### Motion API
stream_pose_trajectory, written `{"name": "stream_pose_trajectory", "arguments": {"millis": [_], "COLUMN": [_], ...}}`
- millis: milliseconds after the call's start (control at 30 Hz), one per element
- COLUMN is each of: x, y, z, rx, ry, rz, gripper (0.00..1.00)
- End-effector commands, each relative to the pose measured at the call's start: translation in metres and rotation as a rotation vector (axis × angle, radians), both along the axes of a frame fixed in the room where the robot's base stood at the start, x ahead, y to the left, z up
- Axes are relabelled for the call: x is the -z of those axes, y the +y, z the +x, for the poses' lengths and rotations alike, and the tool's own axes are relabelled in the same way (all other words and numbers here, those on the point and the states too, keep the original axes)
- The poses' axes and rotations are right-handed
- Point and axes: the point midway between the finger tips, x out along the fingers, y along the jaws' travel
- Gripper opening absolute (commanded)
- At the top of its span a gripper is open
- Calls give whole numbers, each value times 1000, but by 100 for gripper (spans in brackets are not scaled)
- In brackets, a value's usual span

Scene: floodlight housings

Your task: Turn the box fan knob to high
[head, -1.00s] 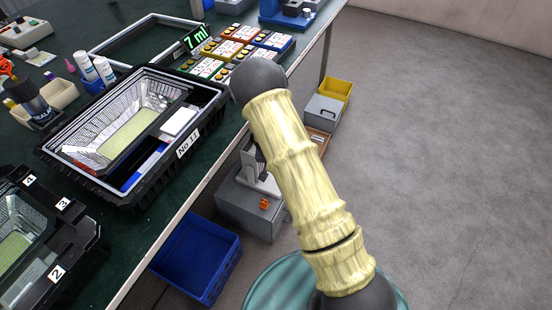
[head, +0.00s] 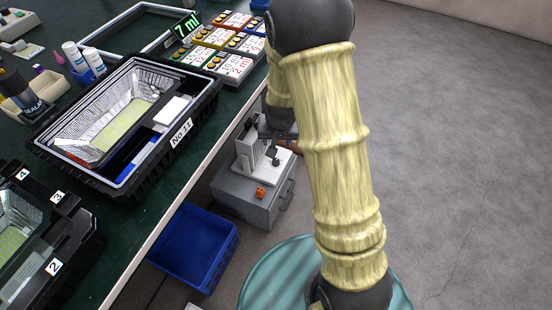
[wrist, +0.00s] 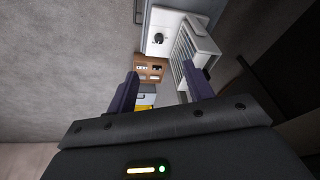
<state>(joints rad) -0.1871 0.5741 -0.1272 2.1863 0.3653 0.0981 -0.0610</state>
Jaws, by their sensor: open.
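The white box fan (head: 250,153) stands upright on a white base on top of a grey cabinet beside the workbench. In the wrist view the fan's slatted grille (wrist: 188,62) faces left. A small dark knob (wrist: 158,38) sits on the white base next to the grille; its setting is too small to read. My gripper (wrist: 160,90) is open and empty, its two dark fingers spread, with the fan and knob beyond the fingertips. In the head view my arm hides part of the fan's right side and most of my gripper.
A grey cabinet (head: 237,197) with a small orange object (head: 260,193) on it stands below the bench edge. A blue bin (head: 194,248) is on the floor to its left. The green bench (head: 110,225) holds floodlight housings (head: 125,125). Open floor (head: 460,180) lies right.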

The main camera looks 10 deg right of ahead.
Motion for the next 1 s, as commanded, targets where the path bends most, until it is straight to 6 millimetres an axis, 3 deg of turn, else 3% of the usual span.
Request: {"name": "stream_pose_trajectory", "arguments": {"millis": [100, 300, 533, 700, 900, 1000], "x": [-35, -80, -109, -113, -113, -113], "y": [-6, -16, -29, -32, -32, -32], "z": [-31, -89, -150, -165, -165, -165], "rx": [-38, -113, -184, -201, -202, -202], "ry": [9, 31, 56, 64, 65, 65], "rz": [15, 9, -31, -47, -46, -46], "gripper": [52, 52, 52, 52, 52, 36]}}
